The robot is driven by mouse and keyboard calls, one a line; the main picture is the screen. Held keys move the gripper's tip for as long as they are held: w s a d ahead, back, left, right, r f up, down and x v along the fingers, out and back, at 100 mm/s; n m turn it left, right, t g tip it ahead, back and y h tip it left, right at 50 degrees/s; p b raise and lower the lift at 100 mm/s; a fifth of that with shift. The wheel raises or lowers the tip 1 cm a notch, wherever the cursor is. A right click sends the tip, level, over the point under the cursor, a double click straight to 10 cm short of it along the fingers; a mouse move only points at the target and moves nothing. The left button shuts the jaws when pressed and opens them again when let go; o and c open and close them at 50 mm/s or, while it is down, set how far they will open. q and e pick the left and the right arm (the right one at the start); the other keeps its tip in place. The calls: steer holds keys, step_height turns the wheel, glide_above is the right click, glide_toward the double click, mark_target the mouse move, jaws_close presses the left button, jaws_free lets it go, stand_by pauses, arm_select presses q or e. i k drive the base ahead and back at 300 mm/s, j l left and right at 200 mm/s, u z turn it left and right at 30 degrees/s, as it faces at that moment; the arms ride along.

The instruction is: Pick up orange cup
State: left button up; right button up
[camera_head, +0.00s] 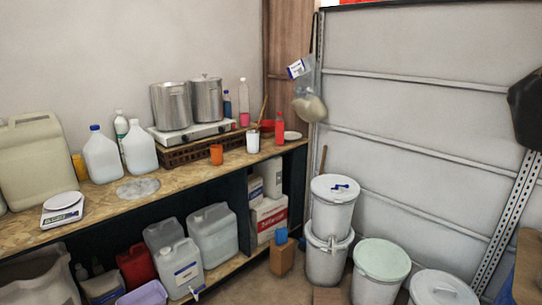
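An orange cup (216,154) stands upright on the wooden counter (190,186), near its front edge and in front of the stove with the metal pots. Another orange-yellow item (79,167), perhaps a cup, is partly hidden at the left between the large beige canister and a white jug. Neither of my grippers shows in this view.
A white cup (252,142) and a red bottle (279,128) stand right of the orange cup. White jugs (102,156), a kitchen scale (62,208) and a beige canister (36,155) are left. Lidded drums (329,225) stand on the floor at right.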

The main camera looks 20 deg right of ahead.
mark_target(216, 150)
steer(key=z, duration=0.15)
steer(key=i+l+u, duration=0.1)
steer(key=i+l, duration=0.15)
steer(key=i, duration=0.4)
steer(key=i+l+u, duration=0.15)
steer(key=i+l, duration=0.2)
steer(key=i, duration=0.3)
steer(key=i+l+u, duration=0.1)
steer(key=i+l, duration=0.25)
steer(key=i, duration=0.25)
steer(key=i+l+u, duration=0.1)
steer(key=i+l, duration=0.35)
steer(key=i, duration=0.65)
